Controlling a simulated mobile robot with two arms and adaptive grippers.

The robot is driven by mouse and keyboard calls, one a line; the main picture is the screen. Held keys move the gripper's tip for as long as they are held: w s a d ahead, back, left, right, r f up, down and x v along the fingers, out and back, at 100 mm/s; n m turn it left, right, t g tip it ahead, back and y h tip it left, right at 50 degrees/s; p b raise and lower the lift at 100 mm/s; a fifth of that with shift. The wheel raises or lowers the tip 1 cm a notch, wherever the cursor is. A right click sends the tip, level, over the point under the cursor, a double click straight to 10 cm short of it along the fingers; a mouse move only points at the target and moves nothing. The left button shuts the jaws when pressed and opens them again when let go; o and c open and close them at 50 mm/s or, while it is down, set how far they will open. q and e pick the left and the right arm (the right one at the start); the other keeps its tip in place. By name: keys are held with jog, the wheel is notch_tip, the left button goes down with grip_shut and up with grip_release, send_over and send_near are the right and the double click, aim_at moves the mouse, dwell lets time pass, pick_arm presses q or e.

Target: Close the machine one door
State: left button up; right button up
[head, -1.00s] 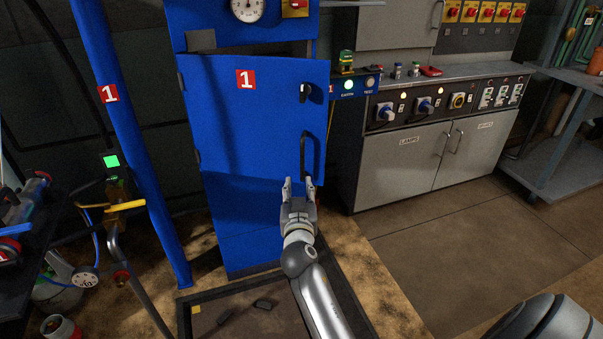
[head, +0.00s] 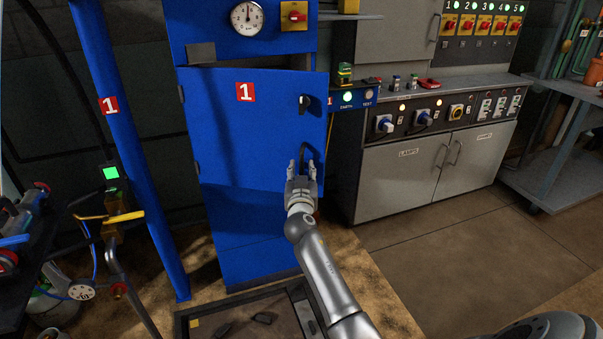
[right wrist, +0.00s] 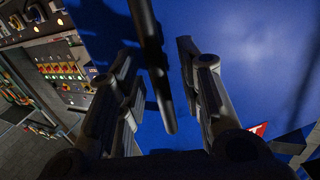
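The machine one door (head: 250,140) is a blue panel with a red "1" label (head: 246,92), on the blue machine in the head view. It looks slightly ajar: its right edge stands out past the cabinet body, and a dark gap shows above it. A dark latch (head: 305,101) sits near its upper right. My right gripper (head: 304,168) is at the dark vertical handle (head: 304,150) and hides its lower part. In the right wrist view, the handle bar (right wrist: 152,60) lies between the two spread fingers (right wrist: 160,95). Contact cannot be told. My left gripper is not in view.
A blue post (head: 125,150) stands left of the machine. A grey cabinet (head: 420,165) with switches and plugs stands to the right. A low dark-edged tray (head: 182,325) lies on the floor before the machine. The floor at right is clear.

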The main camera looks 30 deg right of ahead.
grip_shut()
dwell(0.5)
